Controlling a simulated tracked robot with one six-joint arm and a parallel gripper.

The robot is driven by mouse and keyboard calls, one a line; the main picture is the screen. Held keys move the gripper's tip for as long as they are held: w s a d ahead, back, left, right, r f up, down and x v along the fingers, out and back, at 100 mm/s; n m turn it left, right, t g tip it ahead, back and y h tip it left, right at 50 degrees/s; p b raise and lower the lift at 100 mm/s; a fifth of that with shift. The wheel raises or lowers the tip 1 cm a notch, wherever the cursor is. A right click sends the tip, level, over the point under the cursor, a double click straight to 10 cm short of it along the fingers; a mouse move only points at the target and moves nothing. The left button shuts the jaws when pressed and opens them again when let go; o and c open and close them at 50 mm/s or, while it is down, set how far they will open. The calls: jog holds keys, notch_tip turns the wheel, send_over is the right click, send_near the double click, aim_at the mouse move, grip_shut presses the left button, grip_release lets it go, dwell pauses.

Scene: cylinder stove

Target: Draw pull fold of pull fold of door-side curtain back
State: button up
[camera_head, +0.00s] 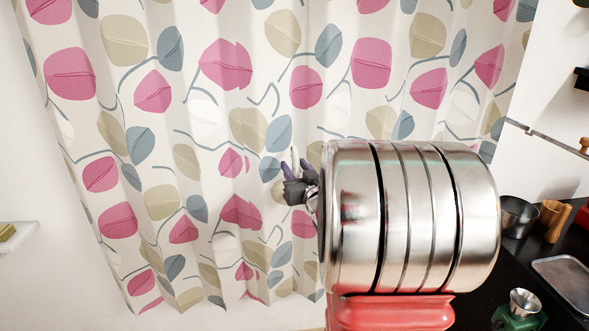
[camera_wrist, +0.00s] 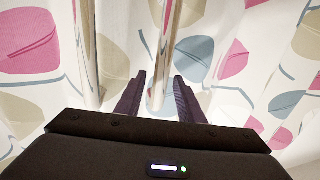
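The curtain (camera_head: 215,150) is cream with pink, grey and beige leaves and hangs in folds across most of the head view. My gripper (camera_head: 294,165) is in front of its middle, fingers pointing up in the picture. In the wrist view, two dark fingers (camera_wrist: 160,84) stand apart, open, on either side of a smooth, pale, shiny upright pull fold (camera_wrist: 161,92). I cannot tell whether either finger touches it. A second similar upright fold (camera_wrist: 88,50) is left of the fingers. The curtain (camera_wrist: 230,60) fills the wrist background. Part of the curtain is hidden in the head view.
At the right is a dark counter (camera_head: 510,258) with a metal pot (camera_head: 518,215), a wooden holder (camera_head: 555,220), a metal tray (camera_head: 570,280) and a green item with a metal top (camera_head: 520,303). A white shelf (camera_head: 18,240) is on the left wall.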

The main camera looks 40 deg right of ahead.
jog(key=shift+c, duration=0.3)
grip_shut()
